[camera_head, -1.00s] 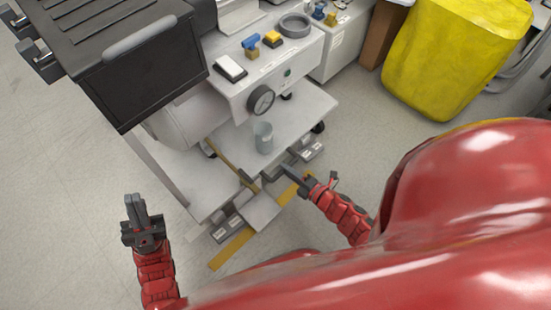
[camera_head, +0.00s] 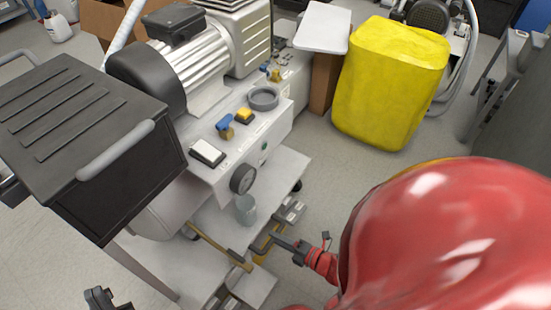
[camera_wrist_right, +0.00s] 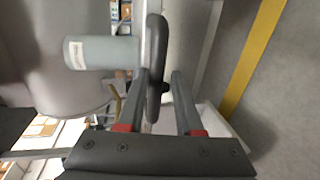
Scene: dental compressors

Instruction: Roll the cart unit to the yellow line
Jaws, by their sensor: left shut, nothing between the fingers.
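The cart unit (camera_head: 215,175) stands at left and centre in the head view, with a black ribbed box, a gauge and a low white shelf. A grey cup (camera_head: 246,209) sits on that shelf; it shows in the right wrist view (camera_wrist_right: 100,52). My right gripper (camera_head: 278,240) is at the cart's lower front edge. In the right wrist view its fingers (camera_wrist_right: 160,75) stand apart on either side of a dark bar (camera_wrist_right: 155,60), with a gap on the right. The yellow line (camera_wrist_right: 254,58) runs along the floor there. My left gripper (camera_head: 98,295) is shut and empty, partly cut off.
A yellow bag (camera_head: 390,85) stands beyond the cart on the right, beside a brown box (camera_head: 325,80) under a white top. Motor-like machines fill the back. Grey floor (camera_head: 325,185) is open between the cart and the yellow bag.

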